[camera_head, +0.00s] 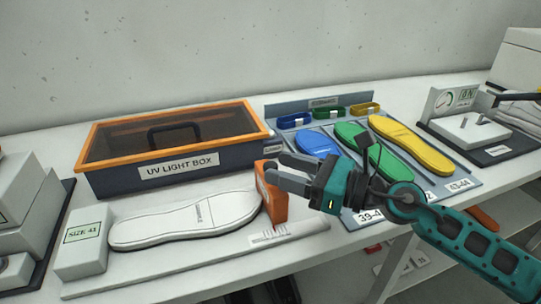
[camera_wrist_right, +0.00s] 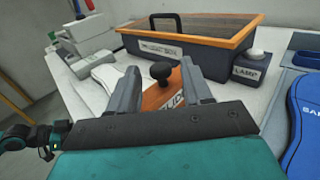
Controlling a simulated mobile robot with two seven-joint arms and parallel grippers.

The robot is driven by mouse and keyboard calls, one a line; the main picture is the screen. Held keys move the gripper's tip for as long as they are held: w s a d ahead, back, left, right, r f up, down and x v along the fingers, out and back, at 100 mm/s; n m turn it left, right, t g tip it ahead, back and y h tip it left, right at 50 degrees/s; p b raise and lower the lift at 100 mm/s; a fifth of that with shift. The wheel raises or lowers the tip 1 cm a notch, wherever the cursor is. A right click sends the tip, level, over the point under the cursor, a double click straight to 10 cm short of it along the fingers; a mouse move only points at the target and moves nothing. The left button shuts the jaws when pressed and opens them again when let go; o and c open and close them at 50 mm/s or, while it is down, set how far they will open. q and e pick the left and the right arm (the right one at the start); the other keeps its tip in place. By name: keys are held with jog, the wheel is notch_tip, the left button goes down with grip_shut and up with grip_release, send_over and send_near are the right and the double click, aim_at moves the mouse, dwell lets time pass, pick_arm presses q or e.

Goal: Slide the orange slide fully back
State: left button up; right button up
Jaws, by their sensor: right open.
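The orange slide (camera_head: 276,207) stands upright at the right end of the white sole (camera_head: 185,221), by the long white base bar (camera_head: 110,285). In the right wrist view the slide (camera_wrist_right: 161,98) carries a black knob (camera_wrist_right: 160,72). My right gripper (camera_head: 274,169) is open at the top of the slide. In the wrist view its two fingers stand on either side of the slide and knob, with gaps visible. In the head view the fingers partly hide the slide's top, and the knob cannot be made out.
The UV light box (camera_head: 180,170) with its orange rim stands just behind the sole. A size 41 block (camera_head: 83,242) is at the sole's left end. A tray (camera_head: 465,180) with blue, green and yellow insoles lies to the right, beneath and behind my right arm.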

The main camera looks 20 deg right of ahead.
aim_at(271, 164)
jog(key=shift+p+x, duration=0.5)
jog(key=shift+x, duration=1.2)
jog(key=shift+c, duration=0.3)
grip_shut()
